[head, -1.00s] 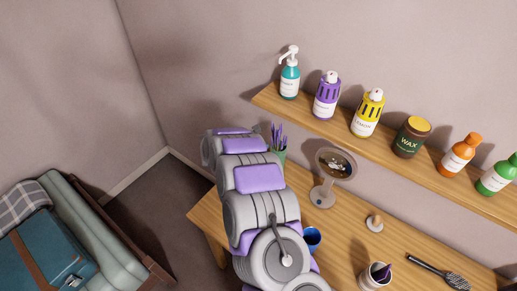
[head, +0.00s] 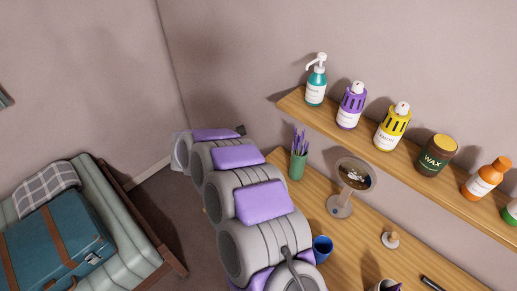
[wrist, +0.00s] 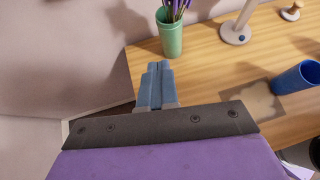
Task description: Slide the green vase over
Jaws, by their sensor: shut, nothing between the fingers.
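The green vase (head: 298,165) stands upright near the back left corner of the wooden table and holds purple flowers. In the wrist view the green vase (wrist: 170,40) is at the top, just beyond the fingertips. My gripper (wrist: 158,68) is shut and empty, pointing toward the vase, with a small gap in the picture between them. In the head view my arm runs along the table's left side, and only a small dark part of the gripper (head: 241,130) shows past it.
A round mirror (head: 354,178) stands right of the vase. A blue cup (head: 322,248) and a wooden-topped stamp-like item (head: 391,240) are nearer. A wall shelf (head: 408,152) with several bottles hangs above. A bed-like bench (head: 130,240) with a teal suitcase (head: 55,245) is at left.

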